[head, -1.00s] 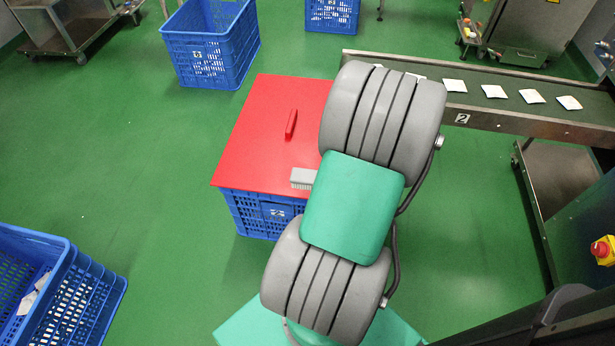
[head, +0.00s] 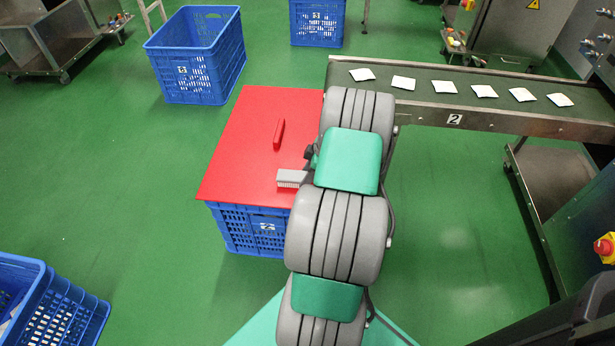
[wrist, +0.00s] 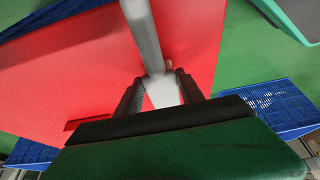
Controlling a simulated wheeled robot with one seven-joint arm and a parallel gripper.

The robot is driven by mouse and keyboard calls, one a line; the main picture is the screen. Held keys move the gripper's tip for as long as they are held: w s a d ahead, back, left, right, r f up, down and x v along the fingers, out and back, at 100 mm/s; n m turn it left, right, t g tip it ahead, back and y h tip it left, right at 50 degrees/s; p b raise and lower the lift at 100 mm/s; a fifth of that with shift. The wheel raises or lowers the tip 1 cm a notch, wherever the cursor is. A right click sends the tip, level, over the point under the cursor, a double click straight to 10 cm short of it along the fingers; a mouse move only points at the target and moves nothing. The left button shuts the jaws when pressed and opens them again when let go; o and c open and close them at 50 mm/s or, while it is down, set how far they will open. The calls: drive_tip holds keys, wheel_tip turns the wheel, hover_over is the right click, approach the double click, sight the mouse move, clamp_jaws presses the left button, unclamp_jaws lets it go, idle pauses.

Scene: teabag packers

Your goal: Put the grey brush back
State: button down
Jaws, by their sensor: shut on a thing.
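The grey brush (head: 288,178) has a grey head with pale bristles and shows over the front right part of the red lid (head: 240,150). My gripper (wrist: 160,82) is shut on its grey handle (wrist: 143,35), which runs between the two dark fingers in the wrist view. In the head view my arm hides most of the gripper, with a dark part of it showing just right of the brush. I cannot tell whether the brush touches the lid.
The red lid, with a red grip bar (head: 279,134), covers a blue crate (head: 245,231). A conveyor (head: 430,110) carrying several white teabags runs at the right. Other blue crates stand at the back (head: 197,70) and front left (head: 60,315). Green floor is clear at left.

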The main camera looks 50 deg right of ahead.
drive_tip(key=c, duration=0.7)
unclamp_jaws()
